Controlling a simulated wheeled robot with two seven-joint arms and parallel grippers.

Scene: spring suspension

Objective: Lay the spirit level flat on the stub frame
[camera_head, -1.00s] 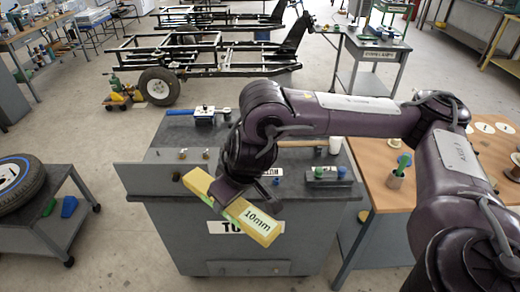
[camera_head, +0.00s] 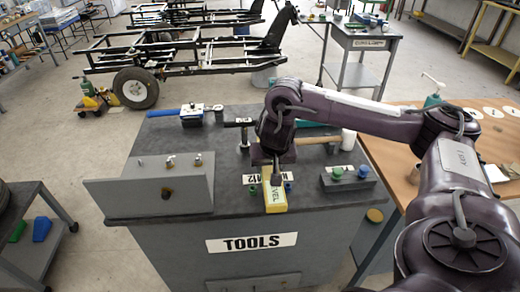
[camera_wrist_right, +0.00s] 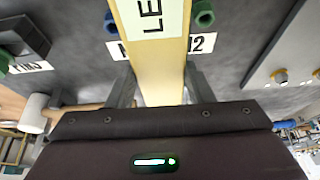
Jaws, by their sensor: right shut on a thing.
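My left gripper is out of view.
The grey tool cart (camera_head: 225,212) carries a box with knobs (camera_head: 150,190), a hammer (camera_head: 318,139), a blue-handled tool (camera_head: 165,112) and a block with green and blue knobs (camera_head: 348,178). A wooden bench (camera_head: 395,165) stands right.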

